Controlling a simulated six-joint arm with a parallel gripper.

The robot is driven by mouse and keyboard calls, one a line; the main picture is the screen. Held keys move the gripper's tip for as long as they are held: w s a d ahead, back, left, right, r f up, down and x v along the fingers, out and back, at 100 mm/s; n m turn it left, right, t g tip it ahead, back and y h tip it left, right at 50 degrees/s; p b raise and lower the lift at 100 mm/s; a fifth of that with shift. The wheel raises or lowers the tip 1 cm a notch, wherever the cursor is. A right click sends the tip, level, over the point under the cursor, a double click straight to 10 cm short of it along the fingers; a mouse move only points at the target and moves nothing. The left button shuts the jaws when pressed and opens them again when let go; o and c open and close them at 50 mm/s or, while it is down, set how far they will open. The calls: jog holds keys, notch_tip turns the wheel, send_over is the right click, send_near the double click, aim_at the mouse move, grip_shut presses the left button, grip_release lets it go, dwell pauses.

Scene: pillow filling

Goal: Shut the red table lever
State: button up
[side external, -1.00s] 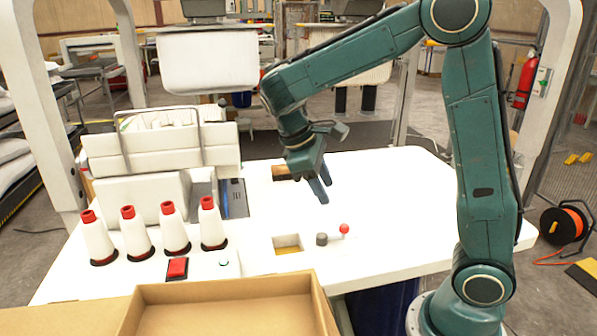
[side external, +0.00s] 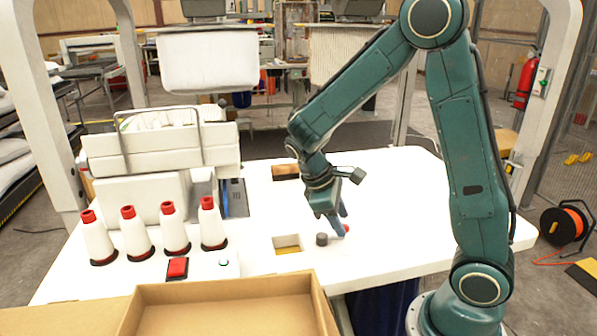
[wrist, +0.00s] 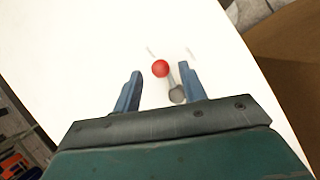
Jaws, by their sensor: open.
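The red-knobbed table lever shows in the wrist view as a red ball (wrist: 160,68) on a thin shaft from a round grey base (wrist: 177,94). In the side view the red ball (side external: 346,229) is partly hidden behind my fingers, and the dark base (side external: 322,239) stands just left of it. My gripper (side external: 340,228) is low over the table, pointing down at the lever. In the wrist view my gripper (wrist: 160,82) is open, with the ball and shaft showing between its two blue fingers. I cannot tell whether a finger touches the lever.
The white table (side external: 420,215) is clear to the right. A rectangular slot (side external: 287,243) lies left of the lever. Several thread cones (side external: 170,230), a red button (side external: 177,267) and a cardboard box (side external: 225,310) are farther left and in front.

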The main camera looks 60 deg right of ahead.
jog(key=shift+x, duration=1.9)
grip_shut()
